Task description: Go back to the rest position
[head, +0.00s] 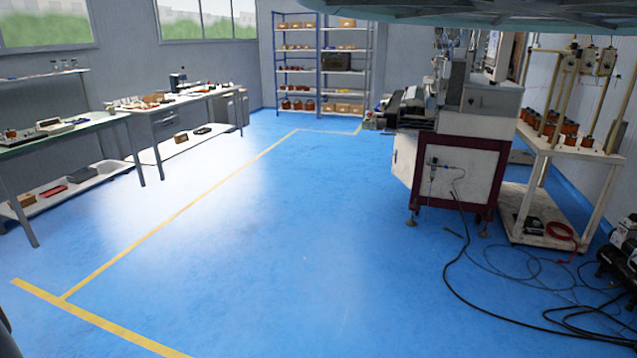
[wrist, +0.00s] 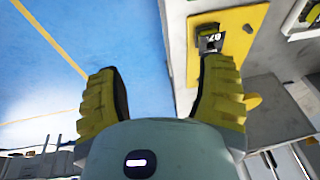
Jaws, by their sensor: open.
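My gripper (wrist: 160,85) shows in the wrist view with its two yellow ridged fingers wide apart and nothing between them. Past the fingertips are the blue floor (wrist: 130,30) on the left and a pale machine surface on the right. A yellow plate (wrist: 228,35) with a small metal part (wrist: 210,38) marked with digits lies just beyond the right finger. Whether the right finger touches the plate I cannot tell. The gripper is not visible in the head view. No rest position is marked in either view.
The coil winder (head: 460,120) stands right of centre, with a wire-spool cart (head: 560,145) beside it. Black cables (head: 480,295) lie on the floor at the lower right. Workbenches (head: 75,130) line the left, shelves (head: 320,65) the back. The middle floor (head: 270,230) is clear.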

